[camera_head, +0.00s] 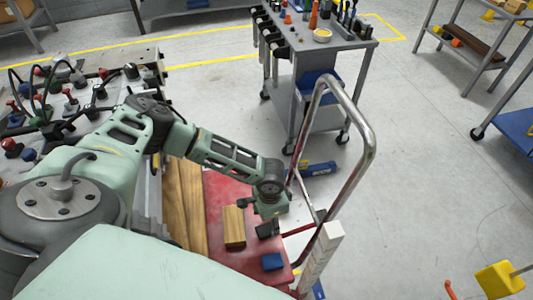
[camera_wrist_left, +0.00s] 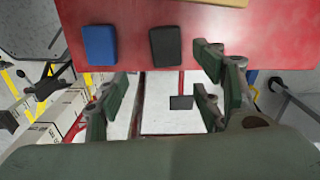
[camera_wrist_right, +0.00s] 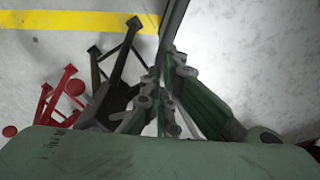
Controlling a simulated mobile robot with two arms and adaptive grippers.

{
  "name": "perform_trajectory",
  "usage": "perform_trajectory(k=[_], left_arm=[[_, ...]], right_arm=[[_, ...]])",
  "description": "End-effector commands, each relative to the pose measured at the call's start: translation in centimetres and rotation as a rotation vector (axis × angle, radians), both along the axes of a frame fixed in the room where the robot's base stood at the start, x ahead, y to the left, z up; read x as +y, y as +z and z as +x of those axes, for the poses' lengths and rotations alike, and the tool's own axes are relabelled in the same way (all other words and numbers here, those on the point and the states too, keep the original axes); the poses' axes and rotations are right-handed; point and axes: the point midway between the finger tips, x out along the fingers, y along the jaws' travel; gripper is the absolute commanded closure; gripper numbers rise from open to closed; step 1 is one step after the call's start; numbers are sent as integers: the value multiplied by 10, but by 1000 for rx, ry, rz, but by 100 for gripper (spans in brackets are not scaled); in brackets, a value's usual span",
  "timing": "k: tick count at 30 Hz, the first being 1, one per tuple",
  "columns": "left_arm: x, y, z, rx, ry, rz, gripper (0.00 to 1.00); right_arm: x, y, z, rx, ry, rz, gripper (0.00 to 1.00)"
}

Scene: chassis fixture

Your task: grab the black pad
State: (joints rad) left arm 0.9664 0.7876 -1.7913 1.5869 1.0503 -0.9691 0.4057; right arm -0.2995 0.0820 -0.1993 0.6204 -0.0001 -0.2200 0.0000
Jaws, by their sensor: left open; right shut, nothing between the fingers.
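The black pad (camera_wrist_left: 166,46) lies flat on the red top of a cart (camera_wrist_left: 285,40), near its edge. In the head view the black pad (camera_head: 267,230) shows just below my left gripper (camera_head: 270,208). My left gripper (camera_wrist_left: 160,100) is open and empty; in its wrist view the pad lies beyond the fingertips, nearer the right finger, and looks apart from both. My right gripper (camera_wrist_right: 165,100) is shut and empty over a grey floor, and is out of the head view.
A blue pad (camera_head: 272,261) lies on the red top beside the black one. A wooden block (camera_head: 234,227) is on the same top, left of the pads. A metal handle rail (camera_head: 366,150) rises at the right. A grey tool cart (camera_head: 320,45) stands behind.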

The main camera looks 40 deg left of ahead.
Motion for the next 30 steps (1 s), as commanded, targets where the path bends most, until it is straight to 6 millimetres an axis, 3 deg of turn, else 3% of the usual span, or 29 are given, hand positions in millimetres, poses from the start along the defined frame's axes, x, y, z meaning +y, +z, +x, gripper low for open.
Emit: perform_trajectory(k=[3,14,21,30], left_arm=[[0,-13,0,0,0,0,39],[0,-46,0,1,-1,1,39],[3,-82,0,0,-1,1,39],[4,-91,0,0,0,0,39]], right_arm=[[0,-13,-2,3,0,-1,100],[3,-17,-2,4,-2,2,100],[3,-22,-2,4,-1,3,100],[3,-22,-2,3,-1,4,100]])
